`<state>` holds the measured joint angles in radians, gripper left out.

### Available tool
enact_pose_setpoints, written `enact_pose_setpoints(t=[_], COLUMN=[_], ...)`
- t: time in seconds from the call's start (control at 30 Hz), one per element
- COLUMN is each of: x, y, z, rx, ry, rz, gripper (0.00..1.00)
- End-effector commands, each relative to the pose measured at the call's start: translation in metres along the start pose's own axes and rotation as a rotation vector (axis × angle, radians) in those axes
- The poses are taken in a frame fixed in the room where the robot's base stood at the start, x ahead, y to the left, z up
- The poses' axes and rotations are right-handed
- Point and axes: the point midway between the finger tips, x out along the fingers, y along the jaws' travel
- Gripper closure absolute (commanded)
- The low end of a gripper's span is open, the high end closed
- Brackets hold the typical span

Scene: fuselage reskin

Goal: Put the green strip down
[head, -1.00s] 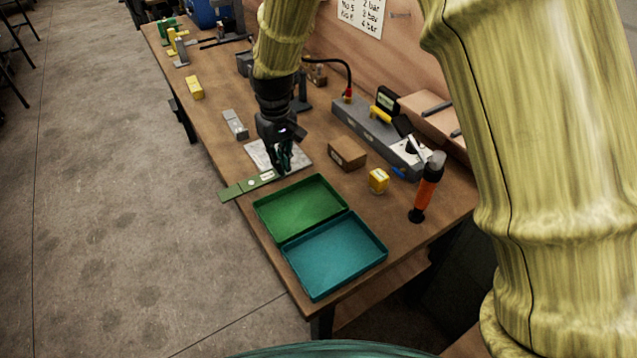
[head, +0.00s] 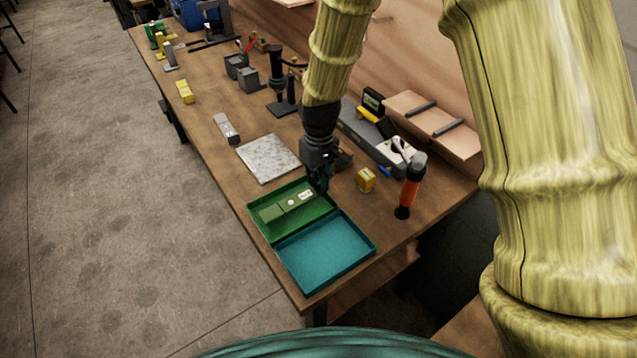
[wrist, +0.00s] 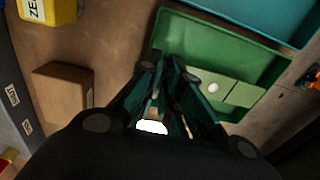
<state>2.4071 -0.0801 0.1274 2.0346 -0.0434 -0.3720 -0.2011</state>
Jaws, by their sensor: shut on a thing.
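The green strip (head: 286,206) is over the green tray (head: 253,229) in the head view, lying lengthwise along it. It carries a pale label and a light round spot. My gripper (head: 320,186) is at the strip's right end, by the tray's far right corner, and is shut on it. In the wrist view my gripper (wrist: 172,92) points at the tray, and the strip (wrist: 218,88) reaches out to the right from the fingers. The gripped end is hidden by the fingers. I cannot tell whether the strip touches the tray floor.
A teal tray (head: 325,254) adjoins the green one in front. A yellow block (head: 366,180) and an orange-black tool (head: 409,188) stand to the right. A pale speckled plate (head: 268,158) lies behind the green tray. A brown box (wrist: 62,92) is beside my gripper.

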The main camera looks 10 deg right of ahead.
Motion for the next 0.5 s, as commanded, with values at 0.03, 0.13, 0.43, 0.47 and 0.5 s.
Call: enact_pose_setpoints(t=[0.03, 0.13, 0.43, 0.47, 0.5], x=[0.004, 0.013, 0.022, 0.022, 0.022], y=[0.000, 0.000, 0.000, 0.000, 0.000], z=[0.001, 0.001, 0.000, 0.000, 0.000], rx=[0.000, 0.000, 0.000, 0.000, 0.000], ry=[-0.002, -0.003, 0.000, 0.000, 0.000], rz=[-0.001, -0.001, 0.000, 0.000, 0.000], gripper=[1.00, 1.00, 1.00, 1.00, 1.00])
